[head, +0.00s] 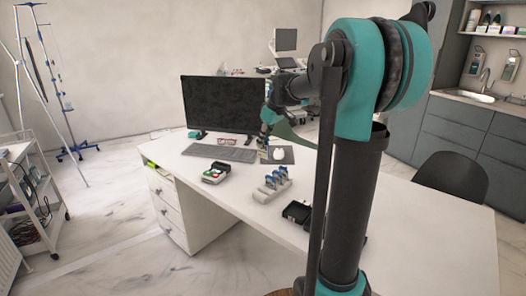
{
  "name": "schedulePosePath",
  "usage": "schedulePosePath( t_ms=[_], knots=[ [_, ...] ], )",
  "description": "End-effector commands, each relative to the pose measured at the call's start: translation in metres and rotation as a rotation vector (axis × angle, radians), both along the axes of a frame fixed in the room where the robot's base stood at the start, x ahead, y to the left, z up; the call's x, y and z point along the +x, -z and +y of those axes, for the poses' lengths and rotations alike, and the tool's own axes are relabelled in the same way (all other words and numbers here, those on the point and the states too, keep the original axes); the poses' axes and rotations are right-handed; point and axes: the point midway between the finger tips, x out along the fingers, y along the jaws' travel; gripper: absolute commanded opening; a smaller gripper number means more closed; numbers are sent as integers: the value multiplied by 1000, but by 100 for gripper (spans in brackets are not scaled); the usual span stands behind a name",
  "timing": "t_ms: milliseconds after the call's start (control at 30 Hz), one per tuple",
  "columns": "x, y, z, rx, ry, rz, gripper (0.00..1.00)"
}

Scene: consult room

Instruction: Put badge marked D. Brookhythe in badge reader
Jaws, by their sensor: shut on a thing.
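My gripper (266,138) is over the far part of the white desk, in front of the monitor and beside the mouse pad. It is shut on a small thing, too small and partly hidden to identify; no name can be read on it. A pale rack (267,194) with several blue-topped upright items stands nearer on the desk, right of a small dark device with green and red on top (215,173). A black box-like device (297,212) lies right of the rack, partly near my arm. I cannot tell from the picture which device is the badge reader.
The white desk (420,230) is bare on the right. A monitor (222,103), keyboard (220,153), glasses and a mouse (279,154) are at its back. A dark chair (452,174) stands at the right; a trolley (35,195) stands left. My arm hides part of the desk.

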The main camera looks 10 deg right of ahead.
Motion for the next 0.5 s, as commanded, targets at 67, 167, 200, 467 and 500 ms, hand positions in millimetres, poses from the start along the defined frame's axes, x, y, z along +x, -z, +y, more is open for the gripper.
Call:
schedulePosePath(
  t_ms=[67, 167, 200, 467, 500],
  knots=[
    [4, -4, 2, 0, -3, 0, 0],
    [18, -5, 8, 0, -15, 0, 0],
    [26, -5, 11, 0, -22, 0, 0],
    [95, 10, 48, 0, -84, 0, 0],
    [106, 14, 55, 0, -95, 0, 0]
  ],
)
